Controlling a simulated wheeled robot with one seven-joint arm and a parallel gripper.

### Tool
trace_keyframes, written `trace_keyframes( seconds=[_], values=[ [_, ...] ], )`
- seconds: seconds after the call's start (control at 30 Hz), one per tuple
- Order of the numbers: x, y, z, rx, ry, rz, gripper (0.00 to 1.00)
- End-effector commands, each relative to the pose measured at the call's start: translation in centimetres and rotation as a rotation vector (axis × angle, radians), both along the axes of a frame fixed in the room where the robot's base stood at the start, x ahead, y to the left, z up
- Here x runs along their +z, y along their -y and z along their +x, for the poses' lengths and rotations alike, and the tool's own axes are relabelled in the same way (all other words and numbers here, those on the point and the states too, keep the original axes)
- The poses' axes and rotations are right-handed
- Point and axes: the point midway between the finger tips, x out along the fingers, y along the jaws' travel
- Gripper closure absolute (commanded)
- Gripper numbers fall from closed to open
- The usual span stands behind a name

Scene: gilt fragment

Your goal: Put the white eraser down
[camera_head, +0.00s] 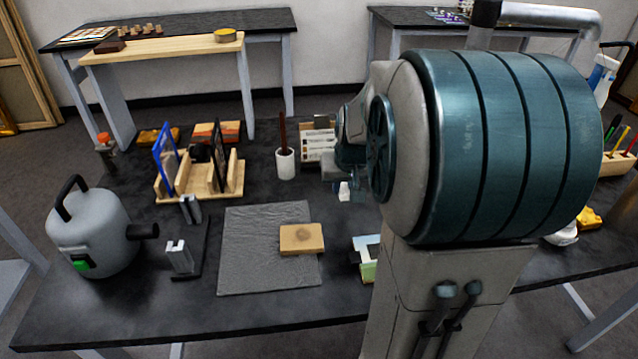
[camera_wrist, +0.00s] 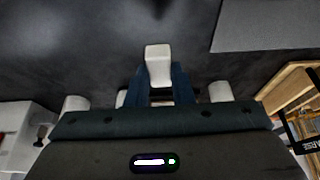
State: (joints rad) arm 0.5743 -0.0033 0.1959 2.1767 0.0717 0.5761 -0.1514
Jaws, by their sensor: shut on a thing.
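The white eraser (camera_wrist: 158,64) is a small pale block between my gripper's fingertips in the wrist view. My gripper (camera_wrist: 158,82) is shut on it. The dark table surface shows beyond the eraser. In the head view the eraser (camera_head: 344,191) shows as a small white piece below my gripper (camera_head: 346,183), over the dark table (camera_head: 210,309) to the right of the grey mat. I cannot tell from these views whether the eraser touches the table. My arm hides much of the table's right side.
A grey mat (camera_head: 250,255) bears a tan block (camera_head: 302,239). A white cup (camera_head: 285,164) with a dark stick stands left of my gripper, a box (camera_head: 318,143) behind it. A wooden rack (camera_head: 172,191) and grey vacuum-like canister (camera_head: 92,232) stand left. Bare table lies between mat and cup.

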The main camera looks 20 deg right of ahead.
Motion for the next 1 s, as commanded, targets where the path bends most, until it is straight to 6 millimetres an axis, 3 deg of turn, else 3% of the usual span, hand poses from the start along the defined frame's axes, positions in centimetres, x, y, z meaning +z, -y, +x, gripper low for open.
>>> trace_keyframes(
  seconds=[0.2,0.5,0.93,0.97,1.0],
  values=[
    [-1.5,-1.2,2.0,0.000,-0.001,0.000,1.00],
    [-5.2,-1.2,2.0,-0.001,-0.001,0.000,1.00],
    [-5.9,-1.2,2.1,0.000,0.001,-0.001,1.00],
    [-5.9,-1.2,2.1,0.000,0.001,-0.001,0.77],
    [-5.8,-1.2,2.1,0.000,0.001,-0.001,0.65]
  ],
)
